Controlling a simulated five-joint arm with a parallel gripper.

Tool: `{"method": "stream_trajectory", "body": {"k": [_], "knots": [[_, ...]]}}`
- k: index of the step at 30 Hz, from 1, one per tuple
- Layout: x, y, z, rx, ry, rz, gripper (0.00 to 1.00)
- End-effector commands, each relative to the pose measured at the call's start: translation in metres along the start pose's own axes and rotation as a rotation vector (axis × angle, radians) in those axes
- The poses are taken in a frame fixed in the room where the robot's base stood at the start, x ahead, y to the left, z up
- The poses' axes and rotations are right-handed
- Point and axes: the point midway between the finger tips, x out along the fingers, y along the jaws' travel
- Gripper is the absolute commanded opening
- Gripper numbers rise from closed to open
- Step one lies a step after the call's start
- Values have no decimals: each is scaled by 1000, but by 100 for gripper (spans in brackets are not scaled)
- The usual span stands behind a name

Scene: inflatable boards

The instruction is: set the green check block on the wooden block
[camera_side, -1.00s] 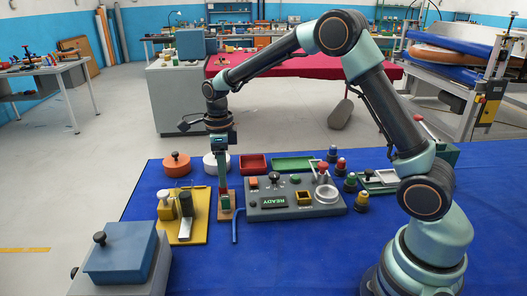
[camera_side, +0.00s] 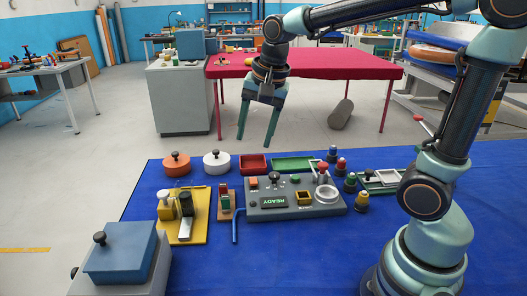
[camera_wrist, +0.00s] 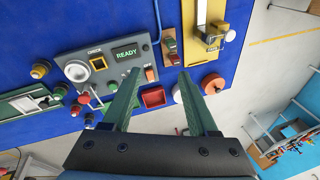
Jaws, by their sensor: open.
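The wooden block (camera_side: 225,211) stands on the blue mat between the yellow plate and the grey control panel. A small red and green piece rests on it; the green part looks like the green check block, but it is too small to be sure. The wrist view also shows the wooden block (camera_wrist: 168,18) with a red part and a green part at its lower end. My gripper (camera_side: 257,144) is raised well above and behind the block, its two green fingers spread apart with nothing between them. The fingers also show in the wrist view.
The grey control panel (camera_side: 284,212) reads READY and has a yellow square socket (camera_side: 304,198). The yellow plate (camera_side: 189,230) with a clamp is left of the wooden block. Red and green trays (camera_side: 253,163) sit behind.

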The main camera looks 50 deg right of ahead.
Motion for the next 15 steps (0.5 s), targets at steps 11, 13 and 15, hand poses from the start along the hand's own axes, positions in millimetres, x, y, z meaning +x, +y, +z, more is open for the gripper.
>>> {"method": "stream_trajectory", "body": {"k": [11,13,15], "knots": [[-21,64,32,-854,154,-109,59],[-20,69,35,-944,176,-113,59],[-19,73,37,-1005,191,-114,59]]}}
